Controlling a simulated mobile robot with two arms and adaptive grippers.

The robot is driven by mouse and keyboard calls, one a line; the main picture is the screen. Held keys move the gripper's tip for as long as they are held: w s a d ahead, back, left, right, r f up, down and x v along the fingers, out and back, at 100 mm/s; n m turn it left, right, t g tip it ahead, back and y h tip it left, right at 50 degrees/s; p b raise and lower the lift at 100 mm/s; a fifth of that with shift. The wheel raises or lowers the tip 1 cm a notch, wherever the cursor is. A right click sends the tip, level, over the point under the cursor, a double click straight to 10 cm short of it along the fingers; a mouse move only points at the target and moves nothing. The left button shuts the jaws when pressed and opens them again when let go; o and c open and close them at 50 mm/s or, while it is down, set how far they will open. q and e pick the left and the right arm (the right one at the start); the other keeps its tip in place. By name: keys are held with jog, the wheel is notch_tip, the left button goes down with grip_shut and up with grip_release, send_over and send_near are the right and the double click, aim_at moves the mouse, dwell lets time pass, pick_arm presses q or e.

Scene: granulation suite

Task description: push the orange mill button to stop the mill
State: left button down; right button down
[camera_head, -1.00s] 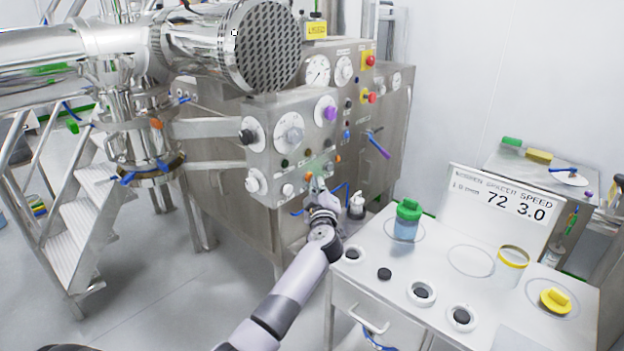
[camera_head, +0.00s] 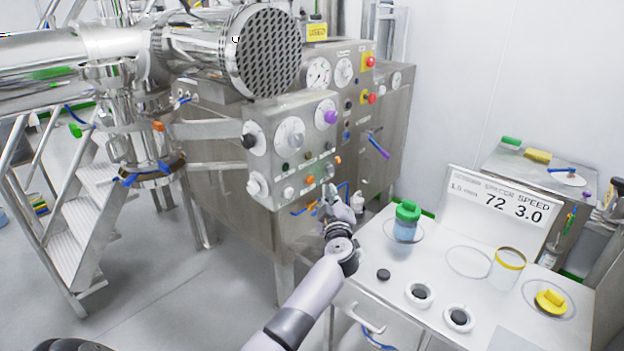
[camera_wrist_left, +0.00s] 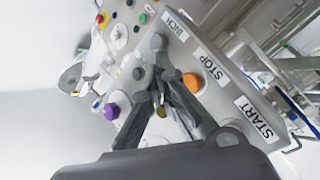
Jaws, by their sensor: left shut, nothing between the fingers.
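The orange button (camera_head: 310,180) sits in the lower row of the grey control panel (camera_head: 262,150). In the left wrist view the orange button (camera_wrist_left: 192,82) is beside the label STOP (camera_wrist_left: 214,69), between the labels INCH and START. My left gripper (camera_head: 326,194) is shut and empty, below and to the right of that button and apart from it in the head view. In the left wrist view its fingers (camera_wrist_left: 160,106) cross in front of the panel and hide part of it. A second orange control (camera_head: 338,160) is higher to the right. My right gripper is not in view.
A white trolley (camera_head: 395,268) with a green-capped jar (camera_head: 406,222) stands right of my left arm. A purple knob (camera_head: 331,117) and gauges sit higher on the panel. A large steel drum (camera_head: 268,50) overhangs the panel.

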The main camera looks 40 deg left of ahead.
pick_arm(q)
jog(key=shift+d+p, duration=0.3)
jog(key=shift+d, duration=0.85)
jog(key=shift+s, duration=0.1)
